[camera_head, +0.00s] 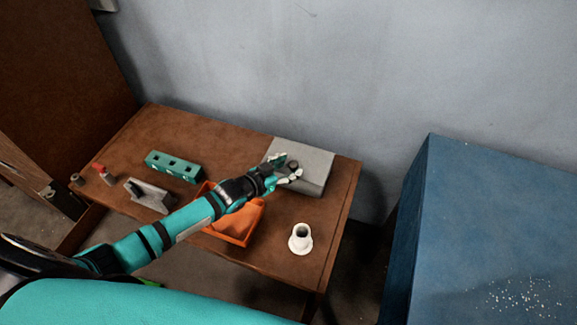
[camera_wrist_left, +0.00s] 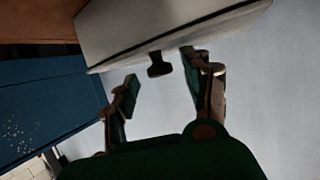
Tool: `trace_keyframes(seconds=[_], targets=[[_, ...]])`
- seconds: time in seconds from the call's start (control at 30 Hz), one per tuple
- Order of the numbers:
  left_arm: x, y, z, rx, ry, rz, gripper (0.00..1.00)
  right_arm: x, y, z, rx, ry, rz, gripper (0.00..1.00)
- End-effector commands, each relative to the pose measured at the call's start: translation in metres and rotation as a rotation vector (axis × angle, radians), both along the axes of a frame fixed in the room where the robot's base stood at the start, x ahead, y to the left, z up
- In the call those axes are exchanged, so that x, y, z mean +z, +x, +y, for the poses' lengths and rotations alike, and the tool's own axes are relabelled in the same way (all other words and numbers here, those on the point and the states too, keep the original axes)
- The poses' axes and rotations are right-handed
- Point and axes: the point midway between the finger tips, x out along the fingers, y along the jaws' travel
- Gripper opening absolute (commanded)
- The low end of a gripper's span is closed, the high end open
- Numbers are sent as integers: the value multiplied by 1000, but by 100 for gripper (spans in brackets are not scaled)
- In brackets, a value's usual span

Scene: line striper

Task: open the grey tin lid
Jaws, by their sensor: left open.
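The grey tin (camera_head: 316,178) stands at the back right of the brown table, its lid shut. A small dark knob (camera_head: 292,164) shows on it close to my left gripper. My left gripper (camera_head: 291,169) is open at the tin's near left part. In the left wrist view, the tin (camera_wrist_left: 160,28) fills the top, with a dark seam along its edge. The dark knob (camera_wrist_left: 159,64) sticks out between and beyond the two open fingers (camera_wrist_left: 160,88); I see no contact. My right gripper is not in view.
On the table (camera_head: 275,255) are an orange tray (camera_head: 238,238) under my left arm, a white flanged cylinder (camera_head: 300,239), a teal block with holes (camera_head: 174,166), a grey block with a black part (camera_head: 147,195) and a small red-topped piece (camera_head: 104,174). A blue box (camera_head: 480,230) stands at right.

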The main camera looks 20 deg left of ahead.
Motion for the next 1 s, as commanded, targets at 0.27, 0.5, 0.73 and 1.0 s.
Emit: trace_keyframes(seconds=[0.27, 0.5, 0.73, 1.0], targets=[[-2, 6, -2, 0, 0, -1, 50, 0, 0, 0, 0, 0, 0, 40], [-2, 5, -2, 0, 0, -1, 32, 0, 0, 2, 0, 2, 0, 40], [-2, 5, -2, 0, 0, 0, 1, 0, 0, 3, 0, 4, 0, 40], [-2, 5, -2, 0, 0, 0, 0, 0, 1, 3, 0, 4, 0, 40]])
